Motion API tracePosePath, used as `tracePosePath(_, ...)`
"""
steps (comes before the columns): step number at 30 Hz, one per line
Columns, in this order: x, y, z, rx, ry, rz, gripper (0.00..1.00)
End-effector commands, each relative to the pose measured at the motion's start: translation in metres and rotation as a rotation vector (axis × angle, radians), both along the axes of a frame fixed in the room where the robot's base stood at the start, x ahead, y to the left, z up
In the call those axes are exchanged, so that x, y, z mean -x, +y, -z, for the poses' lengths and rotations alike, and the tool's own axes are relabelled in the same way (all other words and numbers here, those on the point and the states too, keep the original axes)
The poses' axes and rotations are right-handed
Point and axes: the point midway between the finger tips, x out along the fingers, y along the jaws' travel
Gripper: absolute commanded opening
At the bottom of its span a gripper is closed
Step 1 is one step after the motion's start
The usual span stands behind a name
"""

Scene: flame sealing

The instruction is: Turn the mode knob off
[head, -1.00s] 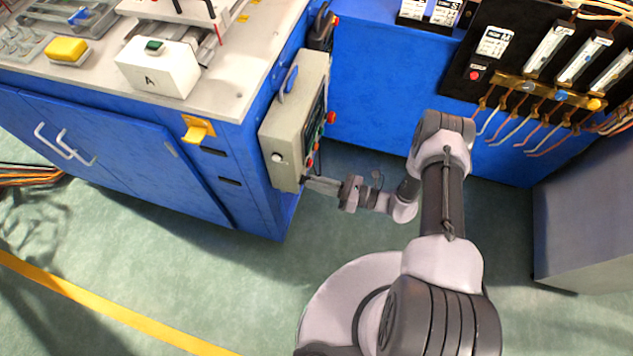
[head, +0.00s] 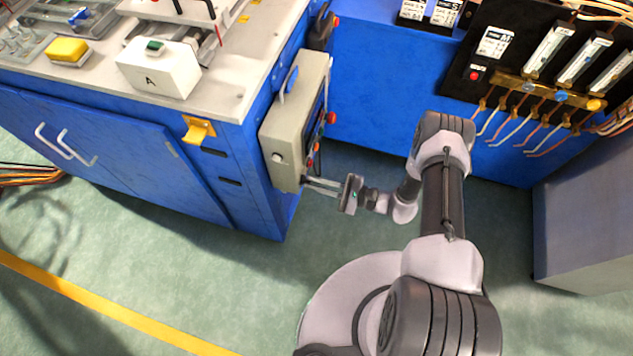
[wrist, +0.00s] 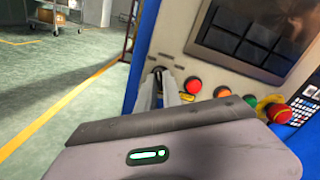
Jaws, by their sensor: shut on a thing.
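The grey control box (head: 284,130) is mounted on the side of the blue cabinet in the head view. Its front panel (wrist: 185,50) faces the wrist camera. The dark mode knob (wrist: 158,70) is at the panel's lower left corner, partly hidden by the fingers. My gripper (wrist: 165,84) is shut on this knob, one finger on each side. In the head view my gripper (head: 306,184) reaches the box's lower end, and the knob is hidden there. The knob's pointer direction cannot be read.
Right of the knob are a red button (wrist: 193,85), an orange one (wrist: 222,92), a green one (wrist: 250,100) and a red emergency stop (wrist: 278,112). A dark screen (wrist: 245,35) sits above. Open green floor (head: 200,275) lies in front of the cabinet.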

Motion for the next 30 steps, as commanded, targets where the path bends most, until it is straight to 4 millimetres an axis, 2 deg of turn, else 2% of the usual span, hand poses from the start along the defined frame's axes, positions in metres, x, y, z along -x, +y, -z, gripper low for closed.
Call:
tracePosePath(12, 0.0004, -0.0001, 0.0003, 0.074, -0.203, 0.000, 0.00)
tracePosePath(30, 0.0005, 0.0000, 0.0006, 0.090, -0.249, 0.000, 0.00)
